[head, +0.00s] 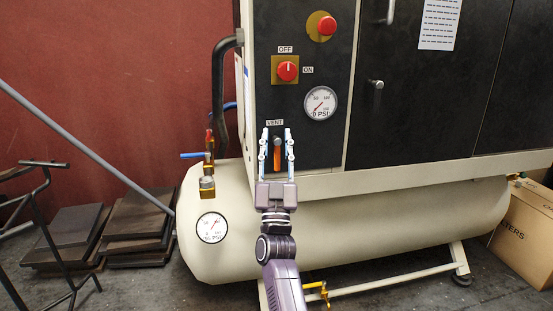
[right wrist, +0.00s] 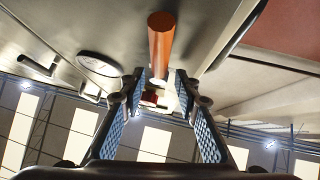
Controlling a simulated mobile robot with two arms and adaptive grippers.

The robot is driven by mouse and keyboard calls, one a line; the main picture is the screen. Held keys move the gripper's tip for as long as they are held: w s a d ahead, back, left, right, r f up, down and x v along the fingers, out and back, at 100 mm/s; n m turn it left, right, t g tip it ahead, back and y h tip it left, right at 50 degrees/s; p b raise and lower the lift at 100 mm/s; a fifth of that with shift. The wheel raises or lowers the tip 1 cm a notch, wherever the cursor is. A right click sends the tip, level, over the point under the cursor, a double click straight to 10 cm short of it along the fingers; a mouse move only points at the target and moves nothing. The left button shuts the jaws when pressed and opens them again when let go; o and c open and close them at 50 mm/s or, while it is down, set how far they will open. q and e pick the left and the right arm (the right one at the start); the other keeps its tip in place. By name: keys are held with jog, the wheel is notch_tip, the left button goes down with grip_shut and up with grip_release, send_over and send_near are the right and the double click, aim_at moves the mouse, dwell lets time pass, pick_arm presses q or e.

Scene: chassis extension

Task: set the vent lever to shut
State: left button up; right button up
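The vent lever (head: 277,157) has an orange handle that points down from a dark pivot, under the VENT label on the black panel. My right gripper (head: 277,132) is open, with one finger on each side of the lever in the head view. In the right wrist view the orange handle (right wrist: 160,45) lines up with the gap between the open fingertips (right wrist: 158,78). I see no finger touching it, and cannot tell how deep it sits between them. My left gripper is not in view.
Above the lever are a pressure gauge (head: 320,103), a red ON/OFF knob (head: 287,71) and a red button (head: 327,25). The cream tank (head: 350,215) runs below the panel. Brass valve fittings (head: 208,160) with a blue handle stand to the left.

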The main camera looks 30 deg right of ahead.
jog(key=shift+r, duration=1.7)
